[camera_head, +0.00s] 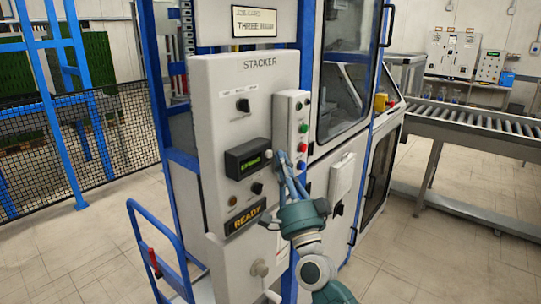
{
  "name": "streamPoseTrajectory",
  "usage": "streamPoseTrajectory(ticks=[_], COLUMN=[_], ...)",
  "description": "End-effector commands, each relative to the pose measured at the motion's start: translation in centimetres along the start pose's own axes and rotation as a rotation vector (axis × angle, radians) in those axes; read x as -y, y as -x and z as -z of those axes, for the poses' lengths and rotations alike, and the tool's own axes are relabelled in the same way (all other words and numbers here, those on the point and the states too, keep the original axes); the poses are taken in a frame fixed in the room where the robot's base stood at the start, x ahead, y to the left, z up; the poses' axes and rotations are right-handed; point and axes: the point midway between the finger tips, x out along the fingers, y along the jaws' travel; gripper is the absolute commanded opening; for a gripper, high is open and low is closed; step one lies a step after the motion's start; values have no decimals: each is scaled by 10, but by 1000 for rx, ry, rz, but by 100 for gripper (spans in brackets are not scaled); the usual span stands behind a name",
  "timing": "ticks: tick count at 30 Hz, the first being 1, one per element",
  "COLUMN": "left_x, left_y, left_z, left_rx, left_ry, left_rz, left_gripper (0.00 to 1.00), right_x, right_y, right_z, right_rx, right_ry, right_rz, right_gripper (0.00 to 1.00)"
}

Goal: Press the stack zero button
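The grey stacker panel (222,100) stands upright in the middle, marked STACKER at its top. The labels are too small to read, so I cannot tell which one is stack zero. My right gripper (282,158) reaches up from below, its fingertips in front of the lower left of this box. I cannot tell whether it touches anything or whether its fingers are closed. My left gripper is not in view.
A dark display (247,158) with green text and a READY sign (245,218) are left of my gripper. A blue handrail (146,240) stands at lower left. A roller conveyor (470,124) runs at right. Open floor lies at lower right.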

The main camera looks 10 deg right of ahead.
Motion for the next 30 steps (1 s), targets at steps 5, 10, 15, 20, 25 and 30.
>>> streamPoseTrajectory(ticks=[5,10,15,20,25,30], left_x=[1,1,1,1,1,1], left_y=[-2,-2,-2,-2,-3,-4], left_z=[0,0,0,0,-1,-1], left_rx=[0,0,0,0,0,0], left_ry=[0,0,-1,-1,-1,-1], left_rz=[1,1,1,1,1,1], left_gripper=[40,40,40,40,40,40], right_x=[-1,-2,-2,-2,-3,-3], right_y=[-3,-6,-6,-6,-7,-9], right_z=[-3,-6,-6,-6,-7,-8], right_rx=[0,0,0,0,0,0], right_ry=[-1,-1,-1,0,-1,0], right_rz=[0,0,0,0,0,0], right_gripper=[0,0,0,0,0,0])
